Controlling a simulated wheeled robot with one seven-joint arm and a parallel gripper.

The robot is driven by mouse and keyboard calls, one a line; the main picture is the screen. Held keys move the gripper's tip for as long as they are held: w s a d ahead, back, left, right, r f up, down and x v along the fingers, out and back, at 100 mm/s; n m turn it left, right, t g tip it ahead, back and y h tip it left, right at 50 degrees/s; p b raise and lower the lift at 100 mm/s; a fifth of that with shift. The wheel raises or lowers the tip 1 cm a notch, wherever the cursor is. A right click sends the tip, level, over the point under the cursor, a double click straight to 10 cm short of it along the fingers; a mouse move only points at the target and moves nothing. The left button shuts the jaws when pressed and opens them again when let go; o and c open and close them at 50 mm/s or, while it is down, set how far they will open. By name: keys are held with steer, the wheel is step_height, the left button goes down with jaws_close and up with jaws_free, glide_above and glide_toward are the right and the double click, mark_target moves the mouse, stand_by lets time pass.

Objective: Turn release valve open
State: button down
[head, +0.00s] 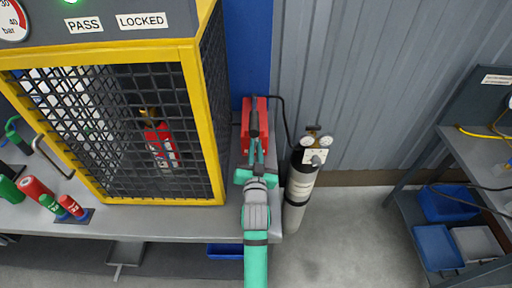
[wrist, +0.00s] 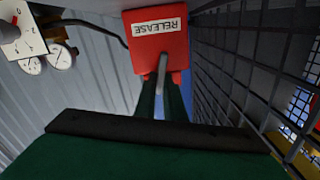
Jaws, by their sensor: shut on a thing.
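The release valve is a red box (head: 246,118) on the bench to the right of the yellow-framed cage. The wrist view shows this red box (wrist: 153,48) with an upside-down RELEASE label and a grey lever (wrist: 162,72) on its face. My gripper (head: 256,148) reaches up to the box from the front. In the wrist view, the fingers of my gripper (wrist: 160,100) are shut on the lever, one on each side. The lever's far end is hidden between the fingers.
A gas cylinder (head: 300,178) with gauges stands close on the right. A black hose runs from box to cylinder. Floor is free farther right.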

steer(key=shift+a+n, duration=0.15)
steer(key=shift+n, duration=1.35)
steer(key=shift+a, duration=0.1)
steer(key=c, duration=1.8)
jaws_free()
steer(key=shift+c, duration=0.2)
steer(key=s, duration=1.1)
